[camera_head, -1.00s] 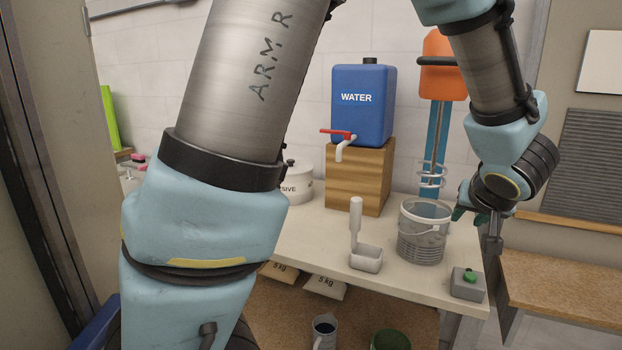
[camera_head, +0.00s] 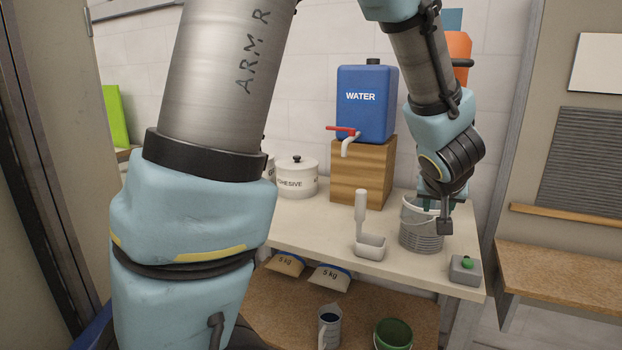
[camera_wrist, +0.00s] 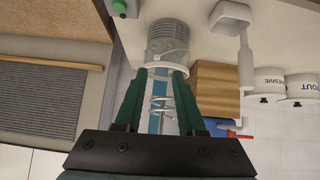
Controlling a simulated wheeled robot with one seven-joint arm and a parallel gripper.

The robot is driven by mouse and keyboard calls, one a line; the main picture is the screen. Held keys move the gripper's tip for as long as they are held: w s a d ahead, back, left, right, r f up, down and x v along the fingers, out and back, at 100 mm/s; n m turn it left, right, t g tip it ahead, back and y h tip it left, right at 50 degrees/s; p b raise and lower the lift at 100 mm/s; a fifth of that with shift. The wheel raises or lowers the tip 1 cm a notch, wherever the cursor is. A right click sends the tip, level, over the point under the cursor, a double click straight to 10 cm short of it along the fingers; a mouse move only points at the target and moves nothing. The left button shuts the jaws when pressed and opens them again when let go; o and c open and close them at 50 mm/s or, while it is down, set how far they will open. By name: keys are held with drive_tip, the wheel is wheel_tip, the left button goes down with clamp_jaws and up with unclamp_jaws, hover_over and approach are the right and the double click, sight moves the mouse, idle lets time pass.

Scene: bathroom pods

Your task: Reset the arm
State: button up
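My gripper (camera_head: 440,205) hangs in front of the metal bucket at the right of the bench in the head view. In the wrist view its two green fingers (camera_wrist: 158,78) stand apart with nothing held between them. The mixer's coiled whisk shows beyond the gap. My arm covers much of the left of the head view and hides part of the bench and wall.
The bench (camera_head: 320,228) carries a metal bucket (camera_head: 421,238), a grey scoop (camera_head: 370,246), a green-button box (camera_head: 465,270), a blue water tank (camera_head: 366,105) on a wooden block (camera_head: 361,172), and an adhesive pot (camera_head: 296,179). An orange mixer (camera_head: 460,50) stands behind my arm.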

drive_tip(key=w+a+f+n+g, duration=0.1)
drive_tip(key=w+a+f+g, duration=0.15)
drive_tip(key=a, duration=1.05)
drive_tip(key=s+a+f+g+y, duration=0.1)
drive_tip(key=s+a, duration=0.2)
drive_tip(key=a, duration=0.3)
drive_tip(key=s+a+f+n+g+y, duration=0.1)
drive_tip(key=s+a+f, duration=0.1)
drive_tip(key=a, duration=0.5)
drive_tip(key=s+a+f+n+g+y, duration=0.1)
drive_tip(key=s+a+g, duration=0.1)
drive_tip(key=s+a, duration=0.2)
drive_tip(key=a, duration=0.2)
drive_tip(key=shift+a+f+y, duration=0.3)
drive_tip(key=shift+f+y, duration=0.05)
drive_tip(key=shift+y, duration=0.05)
